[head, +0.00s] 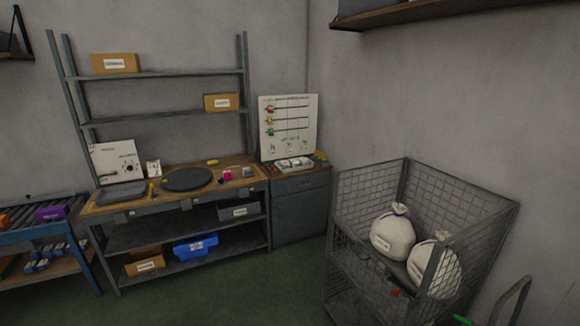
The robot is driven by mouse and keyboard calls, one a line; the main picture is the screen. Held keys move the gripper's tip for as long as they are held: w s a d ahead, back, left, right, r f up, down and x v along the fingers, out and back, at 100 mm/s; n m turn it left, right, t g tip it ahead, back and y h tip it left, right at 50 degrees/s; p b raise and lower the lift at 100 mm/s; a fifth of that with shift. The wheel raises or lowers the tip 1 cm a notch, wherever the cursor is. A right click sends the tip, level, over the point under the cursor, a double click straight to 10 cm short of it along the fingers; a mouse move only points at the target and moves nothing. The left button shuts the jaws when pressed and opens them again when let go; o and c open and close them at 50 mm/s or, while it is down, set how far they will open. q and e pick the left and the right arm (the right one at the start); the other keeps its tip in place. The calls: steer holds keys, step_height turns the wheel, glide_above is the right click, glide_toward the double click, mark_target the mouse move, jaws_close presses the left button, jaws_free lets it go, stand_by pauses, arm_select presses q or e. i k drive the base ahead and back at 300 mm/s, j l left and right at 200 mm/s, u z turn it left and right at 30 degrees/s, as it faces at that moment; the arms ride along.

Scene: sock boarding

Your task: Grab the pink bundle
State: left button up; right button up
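A small pink item (227,175), which looks like the pink bundle, lies on the right part of the workbench top (205,187). It is too small to make out its shape. It sits to the right of a dark round disc (187,179). Neither of my grippers is in the head view.
A wire cage cart (340,230) with two white sacks (393,236) stands at the right. A roller conveyor (30,233) with a purple box (51,213) is at the left. A grey cabinet (300,212) adjoins the bench. The green floor before the bench is clear.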

mark_target(227, 174)
steer(key=i+j+z, duration=0.1)
steer(key=j, duration=0.25)
steer(key=i+j, duration=0.25)
steer(key=i+j+z, duration=0.15)
steer(key=j, duration=0.3)
steer(key=i+j+z, duration=0.1)
steer(key=j, duration=0.3)
steer(key=i+j, duration=0.15)
steer(key=j, duration=0.25)
steer(key=i+j+z, duration=0.15)
steer(key=j, duration=0.25)
steer(key=i+j, duration=0.1)
steer(key=j, duration=0.35)
steer(key=i+j, duration=0.15)
steer(key=j, duration=0.3)
steer(key=i+j, duration=0.1)
steer(key=j, duration=0.35)
steer(key=i+j, duration=0.15)
steer(key=j, duration=0.3)
steer(key=i+j, duration=0.1)
steer(key=j, duration=0.35)
steer(key=i+j, duration=0.15)
steer(key=j, duration=0.3)
